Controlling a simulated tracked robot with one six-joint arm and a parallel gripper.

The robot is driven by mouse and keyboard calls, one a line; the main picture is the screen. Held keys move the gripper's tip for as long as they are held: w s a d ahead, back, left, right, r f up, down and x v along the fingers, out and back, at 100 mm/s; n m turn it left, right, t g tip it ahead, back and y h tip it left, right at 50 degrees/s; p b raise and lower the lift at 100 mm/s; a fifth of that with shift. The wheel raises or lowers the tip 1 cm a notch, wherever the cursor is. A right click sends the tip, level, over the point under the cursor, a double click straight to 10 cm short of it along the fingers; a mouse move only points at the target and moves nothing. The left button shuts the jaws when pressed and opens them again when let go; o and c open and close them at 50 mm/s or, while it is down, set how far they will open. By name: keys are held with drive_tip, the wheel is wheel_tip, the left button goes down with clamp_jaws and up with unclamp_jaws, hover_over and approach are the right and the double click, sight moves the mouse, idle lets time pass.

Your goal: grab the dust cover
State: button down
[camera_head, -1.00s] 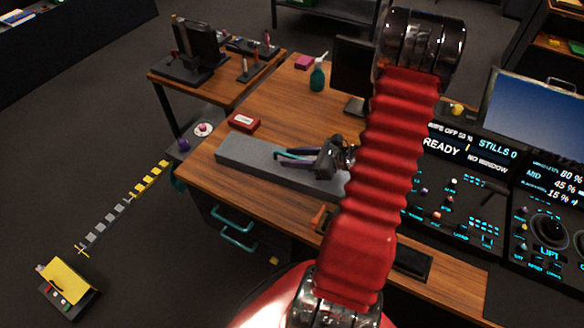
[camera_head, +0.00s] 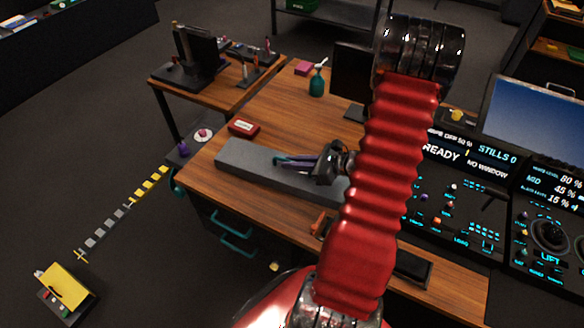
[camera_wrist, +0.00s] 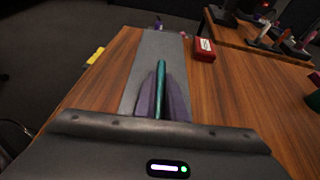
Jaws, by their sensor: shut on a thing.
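The dust cover appears to be the long grey slab (camera_head: 236,153) on the wooden desk; it also shows in the wrist view (camera_wrist: 157,44). A teal bar (camera_wrist: 161,78), which looks like its handle, runs along its middle. My gripper (camera_head: 284,159) is low over the slab, its purple fingers lying along it. In the wrist view my gripper (camera_wrist: 161,92) has one finger on each side of the teal bar, shut on it. The slab looks flat on the desk; whether it touches everywhere is hidden. The slab's near end is behind my arm.
A red box (camera_head: 243,128) lies on the desk just behind the slab. The control panel (camera_head: 450,200) is to the right. The desk behind the slab is largely clear.

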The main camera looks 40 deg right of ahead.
drive_tip(key=shift+r, duration=5)
